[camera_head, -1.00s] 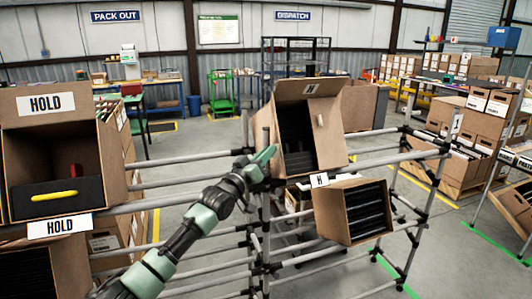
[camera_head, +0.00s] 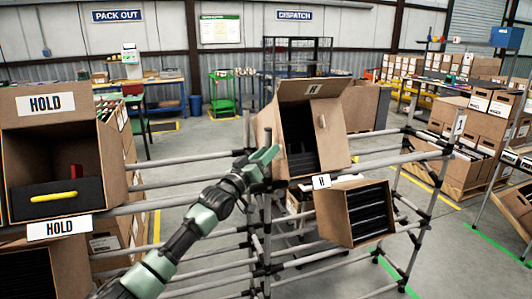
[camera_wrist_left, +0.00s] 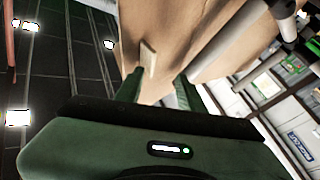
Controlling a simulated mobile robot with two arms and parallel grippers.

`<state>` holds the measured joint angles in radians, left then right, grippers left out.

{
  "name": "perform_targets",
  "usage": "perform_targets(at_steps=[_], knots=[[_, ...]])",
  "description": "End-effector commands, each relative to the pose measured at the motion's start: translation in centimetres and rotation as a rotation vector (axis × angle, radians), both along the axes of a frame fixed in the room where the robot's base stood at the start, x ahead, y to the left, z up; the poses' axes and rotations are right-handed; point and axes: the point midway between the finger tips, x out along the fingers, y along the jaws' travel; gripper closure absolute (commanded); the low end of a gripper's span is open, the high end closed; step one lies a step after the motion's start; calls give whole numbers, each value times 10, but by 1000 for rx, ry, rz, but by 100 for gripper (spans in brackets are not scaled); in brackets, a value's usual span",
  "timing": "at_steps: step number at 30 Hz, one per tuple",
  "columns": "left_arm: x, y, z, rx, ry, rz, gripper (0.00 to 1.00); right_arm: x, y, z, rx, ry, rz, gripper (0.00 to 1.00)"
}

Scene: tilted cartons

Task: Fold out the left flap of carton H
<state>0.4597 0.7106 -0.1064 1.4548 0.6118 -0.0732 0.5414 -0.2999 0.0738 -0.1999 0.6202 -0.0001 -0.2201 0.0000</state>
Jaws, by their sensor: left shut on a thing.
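Carton H (camera_head: 277,125) is a tilted brown carton on the rack in the middle of the head view. My left gripper (camera_head: 268,158) is at the carton's lower left edge. In the left wrist view its two fingers (camera_wrist_left: 158,90) straddle a thin cardboard edge, the left flap (camera_wrist_left: 148,58), with the carton's brown wall behind. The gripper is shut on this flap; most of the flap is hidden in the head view. My right gripper is not in view.
A smaller open carton (camera_head: 355,212), with an H tag above it, hangs tilted below. A HOLD carton (camera_head: 115,160) with a yellow-handled dark tote stands at the left. Grey rack tubes (camera_head: 170,182) run close around my left arm.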

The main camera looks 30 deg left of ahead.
Motion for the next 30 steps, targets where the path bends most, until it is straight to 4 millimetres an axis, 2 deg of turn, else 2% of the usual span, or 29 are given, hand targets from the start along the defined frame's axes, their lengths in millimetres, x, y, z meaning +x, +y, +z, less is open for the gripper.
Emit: perform_targets(at_steps=[1, 4, 12, 18, 30], knots=[[-1, 1, -13, 0, 24, 4, 73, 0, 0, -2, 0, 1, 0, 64], [-10, 0, -17, 0, 25, 2, 73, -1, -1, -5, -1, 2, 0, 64], [-54, -2, -18, 3, 10, 1, 73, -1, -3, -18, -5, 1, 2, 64], [-77, -3, -17, 3, 1, 0, 73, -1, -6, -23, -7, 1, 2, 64], [-82, -3, -14, 3, -4, 1, 73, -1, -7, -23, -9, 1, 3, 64]])
